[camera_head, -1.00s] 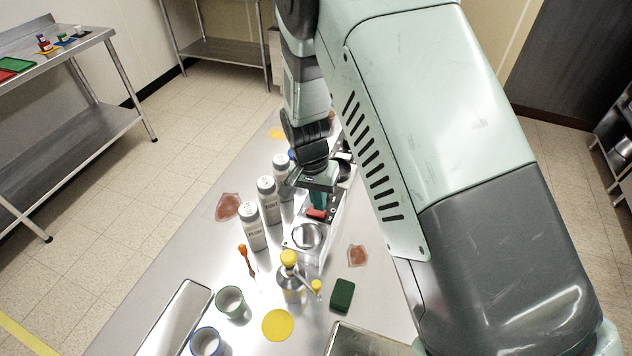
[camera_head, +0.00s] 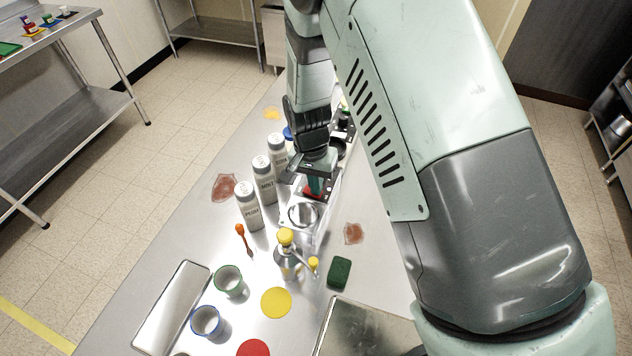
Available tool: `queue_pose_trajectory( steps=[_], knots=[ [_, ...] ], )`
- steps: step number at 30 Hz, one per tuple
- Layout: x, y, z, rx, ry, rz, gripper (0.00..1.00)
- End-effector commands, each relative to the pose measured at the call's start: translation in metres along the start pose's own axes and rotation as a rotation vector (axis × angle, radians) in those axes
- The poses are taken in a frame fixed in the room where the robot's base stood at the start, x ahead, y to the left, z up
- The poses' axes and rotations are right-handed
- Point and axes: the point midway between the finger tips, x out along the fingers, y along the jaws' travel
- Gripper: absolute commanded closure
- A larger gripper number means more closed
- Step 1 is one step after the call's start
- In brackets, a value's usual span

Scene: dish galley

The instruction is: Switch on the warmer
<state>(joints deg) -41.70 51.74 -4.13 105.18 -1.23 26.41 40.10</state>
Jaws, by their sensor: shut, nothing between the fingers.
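The warmer (camera_head: 318,228) appears to be the pale boxy unit in the middle of the steel table, with a round metal plate (camera_head: 302,215) on top. A red part (camera_head: 313,192), perhaps its switch, shows on its top behind the plate. My gripper (camera_head: 314,184) is shut and empty, pointing down at the red part. Its fingertips are at or just above that part; I cannot tell whether they touch. The gripper hides some of the red part, so its position cannot be read.
Several labelled white bottles (camera_head: 249,206) stand close to the left of the warmer. A yellow-capped bottle (camera_head: 287,255) and a dark green sponge (camera_head: 339,273) are in front. Cups (camera_head: 229,281), a yellow disc (camera_head: 276,302) and a metal tray (camera_head: 171,308) lie nearer.

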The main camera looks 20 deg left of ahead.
Motion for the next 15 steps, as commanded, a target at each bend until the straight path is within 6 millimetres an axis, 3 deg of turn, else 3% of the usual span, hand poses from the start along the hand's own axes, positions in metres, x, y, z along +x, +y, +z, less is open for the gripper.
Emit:
queue_pose_trajectory(
  steps=[15],
  knots=[
    [-0.002,-0.017,0.000,-0.001,0.001,-0.002,1.00]
  ],
)
